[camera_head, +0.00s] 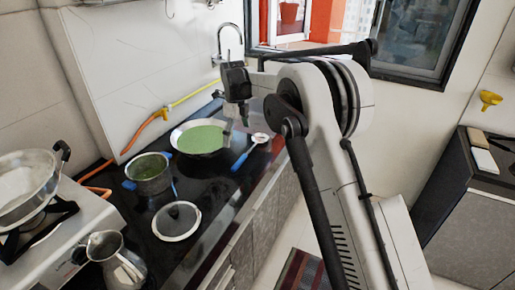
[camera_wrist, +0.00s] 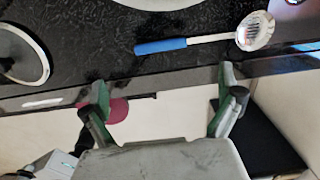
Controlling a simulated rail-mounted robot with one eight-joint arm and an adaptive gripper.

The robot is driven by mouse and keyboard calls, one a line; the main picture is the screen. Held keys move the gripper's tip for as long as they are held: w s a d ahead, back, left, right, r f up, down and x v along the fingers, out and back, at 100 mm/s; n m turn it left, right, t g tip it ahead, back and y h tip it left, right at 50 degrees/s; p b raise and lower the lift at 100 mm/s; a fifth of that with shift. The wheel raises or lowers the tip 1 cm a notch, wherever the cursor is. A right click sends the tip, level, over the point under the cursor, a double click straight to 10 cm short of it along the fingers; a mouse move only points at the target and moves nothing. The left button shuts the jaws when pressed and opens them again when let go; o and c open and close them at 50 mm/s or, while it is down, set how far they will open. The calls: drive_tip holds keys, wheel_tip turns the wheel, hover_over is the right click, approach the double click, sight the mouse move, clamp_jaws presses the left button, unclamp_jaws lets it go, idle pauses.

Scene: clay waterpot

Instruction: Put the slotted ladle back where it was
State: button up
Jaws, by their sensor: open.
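The slotted ladle (camera_head: 248,150) lies flat on the black counter near its front edge, blue handle toward the viewer and pale round head farther away. In the wrist view the slotted ladle (camera_wrist: 209,38) lies across the counter, handle to the left and perforated metal head to the right. My gripper (camera_wrist: 164,86) is open and empty, with its green-sided fingers spread below the ladle in that view and apart from it. In the head view my gripper (camera_head: 244,113) hangs above the counter by the ladle; its fingertips are hard to make out.
A wide pan with green contents (camera_head: 201,139) sits just left of the ladle. A pot (camera_head: 149,172), a lid (camera_head: 177,221) and a metal jug (camera_head: 116,262) stand nearer. A faucet (camera_head: 228,44) is behind. The counter's front edge (camera_wrist: 180,77) runs close below the ladle.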

drive_tip(key=s+d+r+n+t, duration=0.3)
drive_tip(key=s+d+r+n, duration=0.7)
drive_tip(key=s+d+r, duration=0.8)
drive_tip(key=s+d+f+n+t, duration=0.1)
drive_tip(key=s+d+n, duration=0.3)
drive_tip(key=s, duration=0.5)
drive_tip(key=s+d+f+n+t, duration=0.1)
drive_tip(key=s+d+n, duration=0.3)
drive_tip(key=s, duration=0.5)
drive_tip(key=s+d+f+n+t, duration=0.2)
drive_tip(key=s+d+f+n, duration=0.1)
drive_tip(key=s, duration=0.7)
drive_tip(key=shift+d+f+n, duration=0.3)
drive_tip(key=shift+d+n, duration=0.2)
drive_tip(key=shift+n, duration=0.5)
drive_tip(key=shift+c, duration=0.5)
drive_tip(key=c, duration=1.4)
